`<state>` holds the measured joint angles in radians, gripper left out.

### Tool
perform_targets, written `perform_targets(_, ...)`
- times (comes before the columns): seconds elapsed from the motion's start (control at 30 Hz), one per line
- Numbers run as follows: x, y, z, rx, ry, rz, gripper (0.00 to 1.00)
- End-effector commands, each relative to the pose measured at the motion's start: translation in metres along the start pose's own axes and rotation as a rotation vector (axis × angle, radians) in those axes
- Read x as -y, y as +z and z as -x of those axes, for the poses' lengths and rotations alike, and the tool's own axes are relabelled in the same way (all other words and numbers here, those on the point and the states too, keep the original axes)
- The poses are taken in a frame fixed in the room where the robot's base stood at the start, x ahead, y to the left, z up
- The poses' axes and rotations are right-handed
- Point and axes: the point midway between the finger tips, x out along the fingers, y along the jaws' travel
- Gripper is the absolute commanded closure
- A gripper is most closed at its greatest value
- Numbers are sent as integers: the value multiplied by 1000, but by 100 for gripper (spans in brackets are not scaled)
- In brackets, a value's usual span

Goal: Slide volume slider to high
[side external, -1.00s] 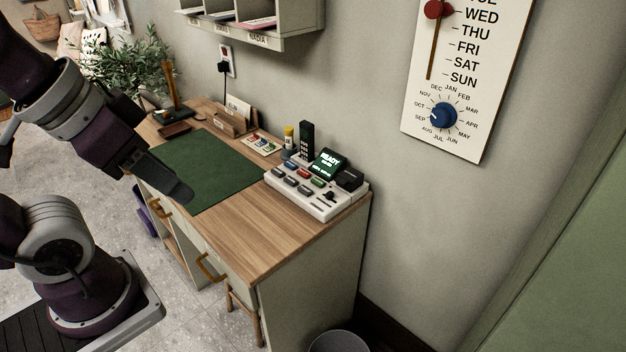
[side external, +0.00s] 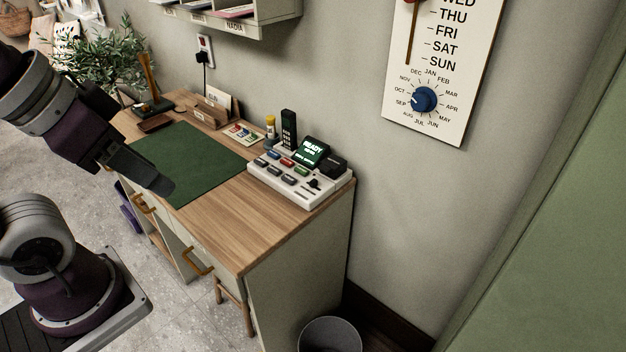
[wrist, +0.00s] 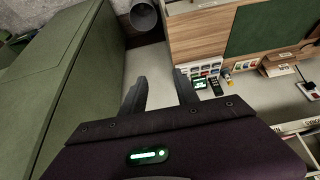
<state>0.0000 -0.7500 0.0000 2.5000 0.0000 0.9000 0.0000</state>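A white phone console (side external: 302,190) with coloured keys stands on the right end of the wooden desk. Its small screen (side external: 314,151) reads READY. A small dark slider knob (side external: 314,184) sits near the console's right front corner; its label is too small to read. My gripper (side external: 163,187) is to the left, apart from the console, over the front edge of the green mat. In the wrist view, its two fingers (wrist: 160,90) are spread with nothing between them. The console also shows in the wrist view (wrist: 203,72), beyond the right finger.
A dark handset (side external: 289,130) stands upright behind the console. The green mat (side external: 188,160) is bare. Card holders (side external: 212,113) line the wall side. A wall board with a blue dial (side external: 424,99) hangs at right. A grey bin (side external: 330,336) stands below the desk's right end.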

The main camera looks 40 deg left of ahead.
Motion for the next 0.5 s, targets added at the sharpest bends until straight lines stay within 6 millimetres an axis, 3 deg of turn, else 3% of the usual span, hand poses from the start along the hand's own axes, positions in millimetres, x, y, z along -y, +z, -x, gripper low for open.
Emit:
perform_targets(0.23,0,0,0,1,1,0,64)
perform_targets(0.3,-1,-9,1,13,13,9,64)
perform_targets(0.37,-1,-28,1,42,40,32,64)
perform_targets(0.5,6,-111,-18,148,121,125,64)
